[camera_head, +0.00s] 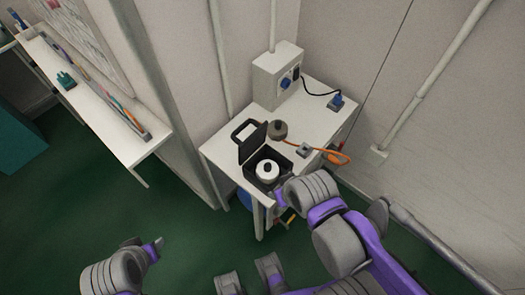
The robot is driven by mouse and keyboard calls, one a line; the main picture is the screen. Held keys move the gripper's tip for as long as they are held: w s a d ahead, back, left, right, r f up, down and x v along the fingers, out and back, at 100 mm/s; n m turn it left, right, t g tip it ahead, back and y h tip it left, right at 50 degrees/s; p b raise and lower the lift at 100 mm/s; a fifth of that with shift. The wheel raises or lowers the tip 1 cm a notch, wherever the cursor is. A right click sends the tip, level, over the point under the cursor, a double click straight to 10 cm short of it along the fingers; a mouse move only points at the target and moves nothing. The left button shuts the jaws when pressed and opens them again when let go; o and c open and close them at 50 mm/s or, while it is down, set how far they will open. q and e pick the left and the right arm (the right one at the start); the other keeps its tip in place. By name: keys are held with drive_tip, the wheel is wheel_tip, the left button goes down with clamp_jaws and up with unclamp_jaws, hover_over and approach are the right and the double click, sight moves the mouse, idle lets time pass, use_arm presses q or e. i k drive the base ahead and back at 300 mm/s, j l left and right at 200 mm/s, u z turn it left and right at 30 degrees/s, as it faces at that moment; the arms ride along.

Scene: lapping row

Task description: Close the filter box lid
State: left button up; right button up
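The filter box (250,168) is a black open box on the small white table. Its dark lid (252,144) stands raised at the back left side. A white round filter with a dark centre (267,171) sits inside. My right gripper (279,198) is at the box's front right corner, partly hidden by its own wrist; I cannot tell whether it touches the box or how far its fingers are apart. My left gripper (157,244) is low at the left, over the green floor, well away from the box; its finger opening is unclear.
The white table (312,118) also holds a grey round object (278,130), an orange cord (325,152) and a small grey block (304,150). A narrow shelf (92,103) is at left, with open floor below.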

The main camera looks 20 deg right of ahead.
sight(246, 149)
drive_tip(key=i+j+z, duration=0.1)
drive_tip(key=z, duration=1.35)
drive_tip(key=j+z, duration=0.3)
drive_tip(key=k+j+z, duration=0.15)
drive_tip(key=j+z, duration=0.2)
drive_tip(key=k+j+z, duration=0.15)
drive_tip(key=z, duration=0.15)
drive_tip(key=k+j+z, duration=0.1)
drive_tip(key=j, duration=0.25)
drive_tip(key=k+j+z, duration=0.1)
drive_tip(key=k+j, duration=0.15)
drive_tip(key=k+j+z, duration=0.1)
drive_tip(key=j, duration=0.3)
drive_tip(key=k+u, duration=0.15)
drive_tip(key=u, duration=0.25)
drive_tip(key=l+u, duration=0.15)
drive_tip(key=u, duration=0.2)
drive_tip(key=i+l+u, duration=0.1)
drive_tip(key=u, duration=0.2)
